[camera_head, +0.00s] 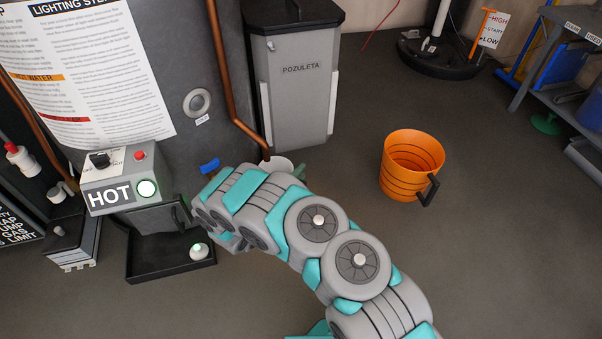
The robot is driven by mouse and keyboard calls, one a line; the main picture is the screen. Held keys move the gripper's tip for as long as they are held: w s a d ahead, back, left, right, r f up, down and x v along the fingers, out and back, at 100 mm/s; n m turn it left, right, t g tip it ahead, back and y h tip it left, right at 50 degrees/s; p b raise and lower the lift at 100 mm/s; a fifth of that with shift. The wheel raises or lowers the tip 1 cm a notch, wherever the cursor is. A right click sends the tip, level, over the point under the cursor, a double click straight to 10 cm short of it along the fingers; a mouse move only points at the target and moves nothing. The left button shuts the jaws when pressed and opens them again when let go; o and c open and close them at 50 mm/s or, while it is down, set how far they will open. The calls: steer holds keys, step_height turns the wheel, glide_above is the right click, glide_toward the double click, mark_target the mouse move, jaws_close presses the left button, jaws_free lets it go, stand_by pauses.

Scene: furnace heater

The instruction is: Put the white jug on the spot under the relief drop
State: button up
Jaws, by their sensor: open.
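The white jug (278,163) stands on the floor by the foot of the grey heater, just behind my arm. Only its upper part shows; its base is hidden. A green part (299,172), perhaps its handle, shows at its right. The copper relief drop pipe (228,80) runs down the heater side and ends at the jug's rim in the picture. Whether the jug sits exactly on the spot below it, I cannot tell; the spot is hidden. My gripper (235,242) is at the far end of my arm, left of and nearer than the jug, mostly hidden, apart from the jug and empty as far as shows.
An orange bucket (411,160) stands on the open floor to the right. A grey POZULETA bin (298,95) stands behind the jug. A black tray (150,262) with a small white lamp lies at left, below the HOT control box (125,185). A shelf (570,85) is far right.

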steer(key=p+v, duration=0.1)
steer(key=v, duration=1)
steer(key=shift+w, duration=0.1)
steer(key=w+d+r+m+g+h, duration=0.1)
steer(key=d+r+m+g+h, duration=0.3)
steer(key=d+r+m, duration=0.45)
steer(key=s+d+r+m+g+h, duration=0.1)
steer(key=s+d+r+m+g, duration=0.5)
steer(key=d+r+m, duration=0.3)
steer(key=s+d+r+m+g, duration=0.5)
steer(key=d+r+m, duration=0.2)
steer(key=d, duration=0.4)
steer(key=s+d+r+m+g+y, duration=0.1)
steer(key=s+r+m+g+y, duration=0.15)
steer(key=s+m, duration=0.4)
steer(key=s+d+r+m+g+y, duration=0.1)
steer(key=s+d+m+g+y, duration=0.1)
steer(key=s+m+y, duration=0.45)
steer(key=s+a+r+m+t+y, duration=0.2)
steer(key=s+a+m+y, duration=0.4)
steer(key=s, duration=0.8)
steer(key=a+m, duration=0.3)
steer(key=a, duration=0.1)
steer(key=shift+s+a+r+m+t, duration=0.15)
steer(key=shift+a+r+m+t, duration=0.1)
steer(key=shift+m+t, duration=0.1)
